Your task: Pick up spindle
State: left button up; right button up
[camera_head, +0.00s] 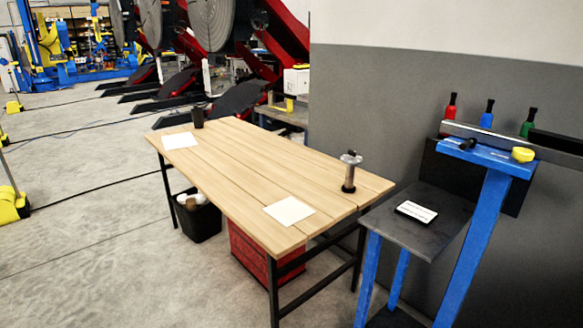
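A spindle-like part (350,172) stands upright on the wooden table (240,160), near its right end. It has a dark base, a slim shaft and a wider silvery head. Nothing touches or covers it. Neither of my grippers is in view.
The table also bears a dark cup (198,117) and two white sheets, one at the far left (180,140) and one near the front (289,211). A black bin (197,218) and a red box (262,258) are below. A blue-legged stand (470,240) is at right; floor at left is open.

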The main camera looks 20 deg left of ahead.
aim_at(349, 187)
jog(key=u, duration=0.25)
jog(key=i+j+u, duration=0.1)
jog(key=i+u, duration=0.15)
jog(key=i, duration=0.3)
jog(key=i+u, duration=0.3)
jog(key=i, duration=0.3)
